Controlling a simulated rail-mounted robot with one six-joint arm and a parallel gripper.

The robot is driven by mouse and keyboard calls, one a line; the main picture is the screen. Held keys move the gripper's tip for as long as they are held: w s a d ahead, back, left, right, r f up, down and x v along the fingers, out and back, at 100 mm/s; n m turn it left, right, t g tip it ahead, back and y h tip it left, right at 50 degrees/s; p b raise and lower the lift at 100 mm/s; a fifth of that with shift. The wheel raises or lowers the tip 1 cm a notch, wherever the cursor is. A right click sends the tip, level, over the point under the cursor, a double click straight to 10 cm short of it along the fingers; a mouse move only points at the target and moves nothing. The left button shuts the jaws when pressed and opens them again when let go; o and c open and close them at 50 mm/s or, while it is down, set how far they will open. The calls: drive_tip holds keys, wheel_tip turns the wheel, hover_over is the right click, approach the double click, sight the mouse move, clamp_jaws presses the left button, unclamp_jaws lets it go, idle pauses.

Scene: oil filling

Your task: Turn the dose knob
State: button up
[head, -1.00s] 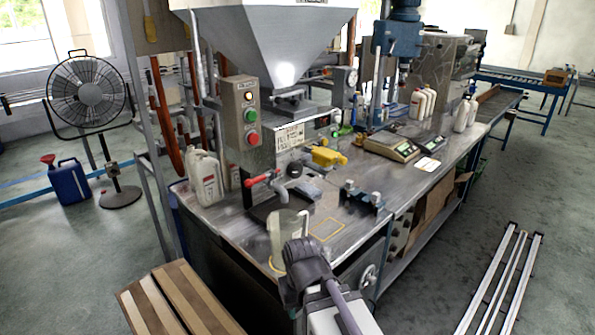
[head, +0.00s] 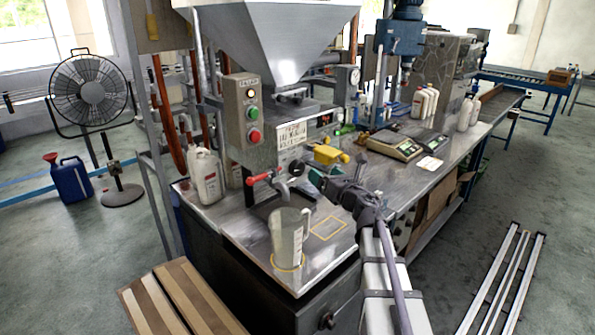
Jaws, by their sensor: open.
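My gripper (head: 317,181) is out over the bench at the front of the filling machine, to the right of the outlet spout (head: 281,190). Its fingers are small and partly lost against the machine, but they are apart, and I see nothing held. A yellow valve part (head: 328,154) is just beyond and above them. I cannot tell for sure which part is the dose knob. A dark round knob (head: 327,321) shows on the cabinet front below the bench top, well apart from my gripper. A red-handled lever (head: 263,176) is left of the spout.
White jugs (head: 206,176) stand at left, scales (head: 396,144) at right. The button box (head: 247,108) hangs above.

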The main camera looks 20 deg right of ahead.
sight(300, 171)
drive_tip(key=w+a+n+y, duration=0.1)
drive_tip(key=w+a, duration=0.1)
drive_tip(key=w, duration=0.1)
drive_tip(key=w+a+f+n+g+y, duration=0.1)
drive_tip(key=w+a+n, duration=0.1)
drive_tip(key=w, duration=0.1)
drive_tip(key=w+a+n+g+y, duration=0.1)
drive_tip(key=w+a+n, duration=0.1)
drive_tip(key=w, duration=0.1)
drive_tip(key=shift+f, duration=0.3)
drive_tip(key=shift+s, duration=0.1)
drive_tip(key=c, duration=0.9)
